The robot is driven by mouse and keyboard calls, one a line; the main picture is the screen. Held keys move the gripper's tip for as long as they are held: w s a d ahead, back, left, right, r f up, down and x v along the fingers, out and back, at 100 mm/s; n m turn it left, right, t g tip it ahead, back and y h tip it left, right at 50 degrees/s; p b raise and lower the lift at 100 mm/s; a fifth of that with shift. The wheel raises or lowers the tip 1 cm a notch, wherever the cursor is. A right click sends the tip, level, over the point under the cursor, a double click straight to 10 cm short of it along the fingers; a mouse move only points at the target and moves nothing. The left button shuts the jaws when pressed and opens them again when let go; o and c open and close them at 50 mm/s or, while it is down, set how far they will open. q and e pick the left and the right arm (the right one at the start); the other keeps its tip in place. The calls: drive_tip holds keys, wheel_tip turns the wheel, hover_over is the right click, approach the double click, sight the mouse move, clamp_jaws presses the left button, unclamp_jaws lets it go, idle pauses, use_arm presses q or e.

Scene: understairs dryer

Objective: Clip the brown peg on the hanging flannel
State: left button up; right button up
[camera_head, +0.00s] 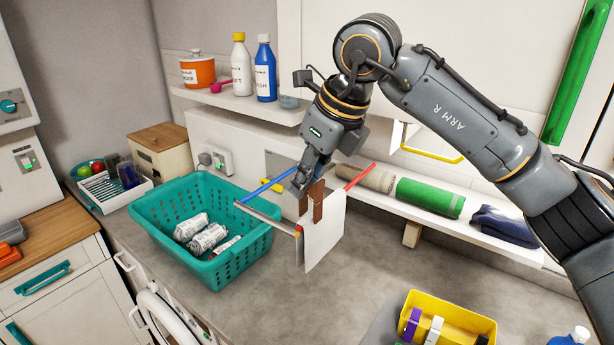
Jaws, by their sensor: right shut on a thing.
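The white flannel (321,238) hangs over a rail of a small rack above the grey worktop. The brown peg (317,201) is at the flannel's top edge, upright, with its lower part over the cloth. My right gripper (308,186) is shut on the brown peg from above. Its fingers partly hide the peg's top, and I cannot tell how firmly the peg grips the cloth. A second brown piece shows just left of the peg, partly hidden. My left gripper is not in view.
A teal basket (150,222) with white rolled items stands left of the flannel. A yellow box (470,322) with pegs is at the lower right. A shelf behind holds a green roll (430,197) and dark blue cloth (505,226). The worktop below the flannel is clear.

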drive_tip(key=shift+f+b, duration=0.55)
drive_tip(key=shift+f, duration=0.25)
drive_tip(key=shift+f+b, duration=1)
drive_tip(key=shift+f, duration=0.2)
